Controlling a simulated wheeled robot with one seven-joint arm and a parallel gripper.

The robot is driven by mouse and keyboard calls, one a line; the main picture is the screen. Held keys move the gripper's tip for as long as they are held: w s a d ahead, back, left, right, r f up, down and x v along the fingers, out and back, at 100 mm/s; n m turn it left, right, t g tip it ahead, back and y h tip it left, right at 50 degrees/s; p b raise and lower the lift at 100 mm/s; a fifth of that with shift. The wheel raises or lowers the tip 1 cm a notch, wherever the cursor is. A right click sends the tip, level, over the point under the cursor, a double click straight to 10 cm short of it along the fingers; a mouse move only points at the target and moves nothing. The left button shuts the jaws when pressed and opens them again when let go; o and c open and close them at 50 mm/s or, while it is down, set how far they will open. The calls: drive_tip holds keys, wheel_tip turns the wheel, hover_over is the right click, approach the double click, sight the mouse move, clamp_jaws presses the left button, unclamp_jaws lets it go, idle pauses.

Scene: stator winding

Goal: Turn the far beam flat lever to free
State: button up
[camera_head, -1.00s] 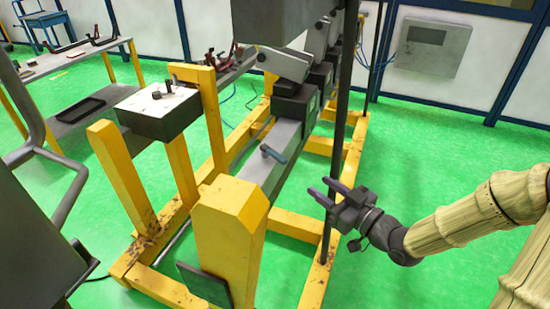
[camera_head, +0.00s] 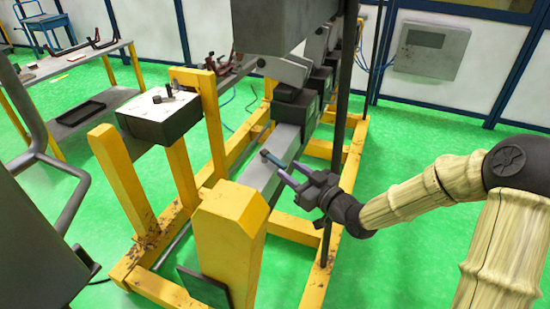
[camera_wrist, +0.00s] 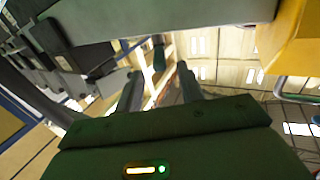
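The flat lever (camera_head: 271,157) is a small blue-grey handle on the side of the long grey beam (camera_head: 262,177). In the wrist view, the lever (camera_wrist: 158,54) shows as a small dark piece at the beam's edge, ahead of the gap between my fingers. My gripper (camera_head: 289,173) is just to the right of and below the lever in the head view, with its fingers pointing at it. In the wrist view, my gripper (camera_wrist: 159,74) is open, with nothing visible held between its fingers. I cannot tell whether a finger touches the lever.
A yellow post (camera_head: 232,230) stands in front of the beam. A dark upright rod (camera_head: 340,130) rises close to my gripper. Dark grey blocks (camera_head: 296,104) sit further along the beam. Open green floor (camera_head: 430,150) lies to the right.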

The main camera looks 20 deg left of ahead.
sight(268, 154)
drive_tip(key=p+x, duration=0.1)
drive_tip(key=x, duration=0.6)
drive_tip(key=shift+a, duration=0.15)
clamp_jaws()
